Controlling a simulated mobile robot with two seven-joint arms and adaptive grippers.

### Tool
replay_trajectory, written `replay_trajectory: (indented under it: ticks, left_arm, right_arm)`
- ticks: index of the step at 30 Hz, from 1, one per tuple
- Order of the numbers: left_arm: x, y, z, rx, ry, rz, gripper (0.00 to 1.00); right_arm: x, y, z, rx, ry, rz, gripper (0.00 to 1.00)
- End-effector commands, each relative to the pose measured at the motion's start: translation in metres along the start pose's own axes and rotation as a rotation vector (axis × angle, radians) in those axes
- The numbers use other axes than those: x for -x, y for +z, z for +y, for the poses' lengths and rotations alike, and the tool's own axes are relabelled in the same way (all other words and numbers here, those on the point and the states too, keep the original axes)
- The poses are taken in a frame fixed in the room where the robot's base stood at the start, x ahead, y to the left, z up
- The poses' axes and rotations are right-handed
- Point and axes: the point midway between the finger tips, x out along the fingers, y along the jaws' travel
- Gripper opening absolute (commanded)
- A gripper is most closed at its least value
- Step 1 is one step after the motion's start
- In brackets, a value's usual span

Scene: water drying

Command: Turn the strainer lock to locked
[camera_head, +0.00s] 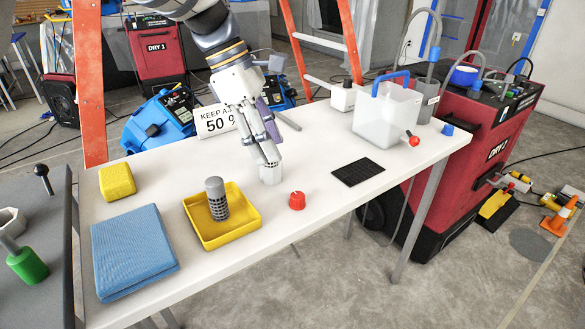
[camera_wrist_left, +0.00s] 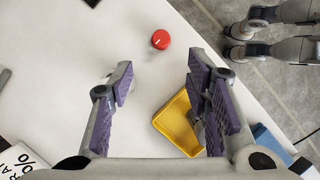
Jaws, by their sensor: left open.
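A red knob (camera_head: 297,201) with a pale mark lies on the white table; it also shows in the left wrist view (camera_wrist_left: 161,39). A grey slotted strainer cylinder (camera_head: 216,199) stands upright in a yellow tray (camera_head: 248,230).
A yellow sponge (camera_head: 117,182) and folded blue cloth (camera_head: 133,250) lie at the left. A black mat (camera_head: 358,172) and clear container (camera_head: 386,113) with a red-handled tap are at the right. A "50 %" sign (camera_head: 216,120) stands behind my gripper. The front table edge is close to the knob.

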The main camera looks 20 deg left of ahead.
Motion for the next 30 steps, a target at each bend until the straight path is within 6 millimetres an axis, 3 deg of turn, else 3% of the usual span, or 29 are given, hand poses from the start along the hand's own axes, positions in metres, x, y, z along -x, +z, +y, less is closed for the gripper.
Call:
replay_trajectory:
  ticks: [5, 12, 18, 29, 30]
  left_arm:
    - [-0.011, 0.002, -0.001, 0.009, -0.005, -0.005, 0.44]
    - [-0.073, 0.002, -0.001, 0.007, -0.007, -0.004, 0.44]
    - [-0.109, 0.002, -0.001, 0.008, -0.004, -0.005, 0.44]
    - [-0.117, 0.003, 0.000, 0.006, 0.000, -0.005, 0.44]
    - [-0.117, 0.003, 0.000, 0.006, 0.000, -0.005, 0.35]
  right_arm:
    - [0.000, 0.001, 0.000, 0.000, 0.000, -0.002, 0.40]
    - [0.000, 0.001, 0.000, -0.001, 0.001, -0.003, 0.40]
    - [-0.001, 0.001, 0.000, 0.000, 0.000, -0.005, 0.40]
    - [-0.001, 0.001, 0.000, 0.000, 0.000, -0.005, 0.40]
    - [-0.001, 0.001, 0.000, 0.000, 0.000, -0.005, 0.40]
